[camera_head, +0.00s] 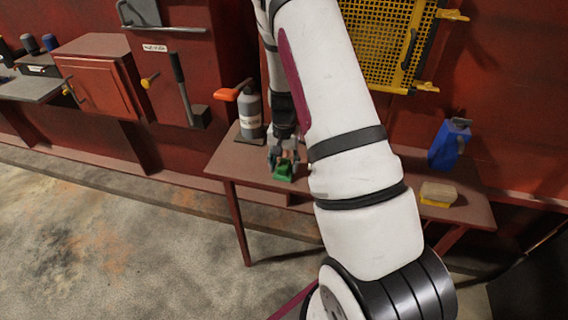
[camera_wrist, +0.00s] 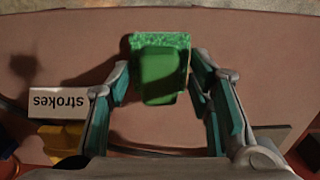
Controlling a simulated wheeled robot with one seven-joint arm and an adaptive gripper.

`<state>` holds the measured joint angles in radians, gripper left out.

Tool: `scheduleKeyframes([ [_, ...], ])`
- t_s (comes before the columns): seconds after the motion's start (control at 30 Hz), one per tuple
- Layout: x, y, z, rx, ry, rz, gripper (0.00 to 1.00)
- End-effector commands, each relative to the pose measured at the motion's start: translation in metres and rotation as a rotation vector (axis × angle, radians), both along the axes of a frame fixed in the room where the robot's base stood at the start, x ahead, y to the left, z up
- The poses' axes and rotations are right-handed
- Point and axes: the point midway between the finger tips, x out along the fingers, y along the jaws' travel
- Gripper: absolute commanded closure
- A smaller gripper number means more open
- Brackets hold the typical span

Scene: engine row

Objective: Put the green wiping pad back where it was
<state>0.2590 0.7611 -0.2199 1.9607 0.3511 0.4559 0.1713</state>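The green wiping pad (camera_wrist: 161,72) lies between the two fingers of my gripper (camera_wrist: 163,62) in the wrist view. It has a rough green base and a smooth, darker green block on it. The fingers stand on either side, with a visible gap at the left of the pad; they look open around it. In the head view the pad (camera_head: 283,171) is just below my gripper (camera_head: 285,156), near the front edge of the reddish-brown table (camera_head: 237,165). Whether the pad touches the table is hard to tell.
A blue container (camera_head: 449,144) and a beige-and-yellow block (camera_head: 438,193) are at the table's right. My arm hides the table's middle.

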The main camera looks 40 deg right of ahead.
Motion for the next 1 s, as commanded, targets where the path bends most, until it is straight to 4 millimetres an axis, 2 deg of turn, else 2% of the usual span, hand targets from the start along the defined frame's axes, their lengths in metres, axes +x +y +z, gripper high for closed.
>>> scheduleKeyframes([
  [0.23, 0.000, 0.000, 0.001, 0.000, 0.000, 0.000, 0.52],
  [0.37, 0.001, 0.000, 0.010, -0.001, -0.002, 0.001, 0.52],
  [0.8, 0.001, 0.000, 0.093, -0.001, -0.003, 0.001, 0.52],
  [1.0, 0.000, 0.000, 0.115, 0.000, -0.001, 0.001, 0.52],
])
